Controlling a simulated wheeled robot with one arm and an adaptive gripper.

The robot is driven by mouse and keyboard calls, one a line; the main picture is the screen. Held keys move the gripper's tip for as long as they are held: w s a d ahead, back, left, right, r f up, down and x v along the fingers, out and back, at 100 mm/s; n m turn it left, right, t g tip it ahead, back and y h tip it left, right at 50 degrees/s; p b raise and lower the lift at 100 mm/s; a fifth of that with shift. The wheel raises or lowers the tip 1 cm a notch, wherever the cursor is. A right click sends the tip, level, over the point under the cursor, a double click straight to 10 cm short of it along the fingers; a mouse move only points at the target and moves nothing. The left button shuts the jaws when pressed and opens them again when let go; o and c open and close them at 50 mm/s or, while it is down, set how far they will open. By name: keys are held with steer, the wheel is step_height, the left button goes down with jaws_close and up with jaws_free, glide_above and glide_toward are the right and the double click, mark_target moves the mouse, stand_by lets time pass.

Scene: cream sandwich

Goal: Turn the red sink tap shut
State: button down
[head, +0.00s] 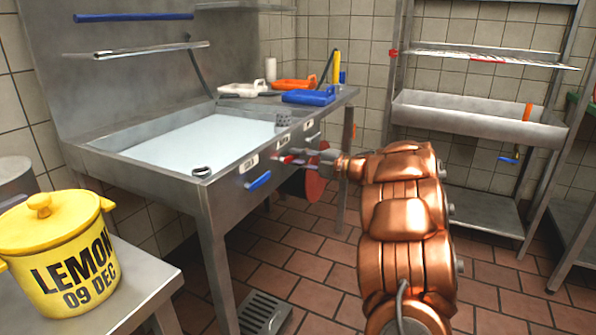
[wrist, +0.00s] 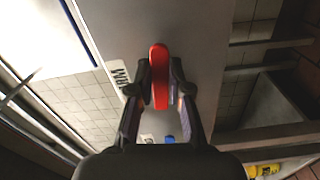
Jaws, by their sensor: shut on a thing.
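The red tap (wrist: 160,78) is a lever on the steel front of the sink. In the wrist view it stands between the two fingertips of my gripper (wrist: 160,92), which are closed against it from both sides. In the head view the red tap (head: 287,159) shows at the sink front, between a blue tap (head: 258,180) and a pale tap (head: 312,137). My gripper (head: 303,160) reaches it from the right, and the fingertips are small there. I cannot tell how far the tap is turned.
The sink (head: 205,172) basin holds pale water. A blue-handled tool (head: 308,97) and other tools lie on its back right ledge. A red disc (head: 315,183) is below the taps. A yellow pot (head: 60,262) stands at the left. The tiled floor in front is open, with a drain grate (head: 262,312).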

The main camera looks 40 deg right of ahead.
steer(key=shift+r+n+b, duration=0.15)
steer(key=shift+n+b, duration=0.45)
steer(key=shift+r, duration=0.1)
steer(key=c, duration=1.1)
jaws_free()
steer(key=v, duration=1.2)
steer(key=shift+d, duration=0.1)
